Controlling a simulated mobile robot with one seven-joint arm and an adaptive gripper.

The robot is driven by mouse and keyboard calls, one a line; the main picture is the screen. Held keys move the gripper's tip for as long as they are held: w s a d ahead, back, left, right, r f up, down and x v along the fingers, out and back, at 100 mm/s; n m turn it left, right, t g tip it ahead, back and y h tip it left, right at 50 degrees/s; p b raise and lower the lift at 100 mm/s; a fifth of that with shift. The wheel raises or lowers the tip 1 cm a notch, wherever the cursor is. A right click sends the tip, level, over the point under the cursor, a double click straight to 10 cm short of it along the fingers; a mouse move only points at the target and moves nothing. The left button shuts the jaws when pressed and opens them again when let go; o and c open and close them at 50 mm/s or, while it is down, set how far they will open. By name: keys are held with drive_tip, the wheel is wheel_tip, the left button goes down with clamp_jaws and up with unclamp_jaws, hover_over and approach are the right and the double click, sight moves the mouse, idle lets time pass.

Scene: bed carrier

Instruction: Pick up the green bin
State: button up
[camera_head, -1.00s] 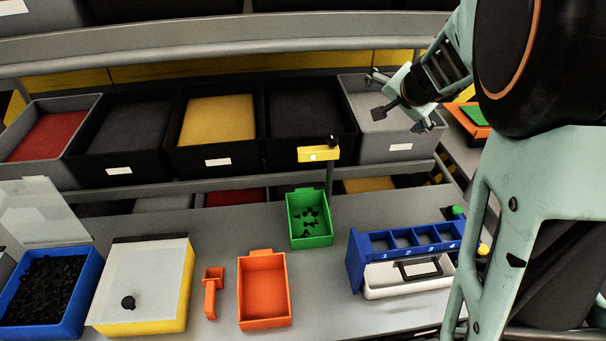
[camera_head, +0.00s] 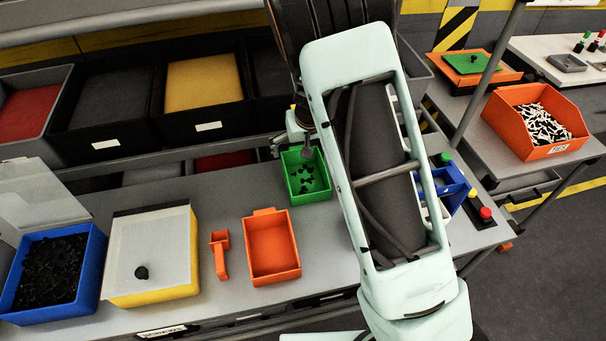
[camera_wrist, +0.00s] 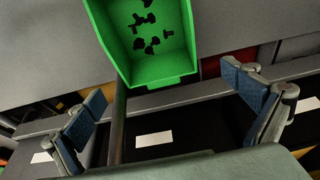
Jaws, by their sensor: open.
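The green bin (camera_head: 306,181) stands on the grey table, holding several small black pieces. My arm partly covers its upper right side in the head view. In the wrist view the bin (camera_wrist: 152,73) is at the top centre, beyond my fingertips. My gripper (camera_wrist: 166,97) shows there with its two blue-padded fingers spread wide, nothing between them touching the bin. In the head view the gripper (camera_head: 305,146) is mostly hidden by my arm, with one finger visible just above the bin's back edge.
An orange bin (camera_head: 272,252), a small orange scoop (camera_head: 220,254), a yellow box with a white lid (camera_head: 150,252) and a blue bin of black pieces (camera_head: 52,268) stand to the left. A blue rack (camera_head: 453,184) is at right. Shelf bins (camera_head: 108,98) stand behind.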

drive_tip(key=f, duration=0.2)
hover_over(302, 173)
drive_tip(key=shift+f, duration=2.45)
drive_tip(key=c, duration=1.4)
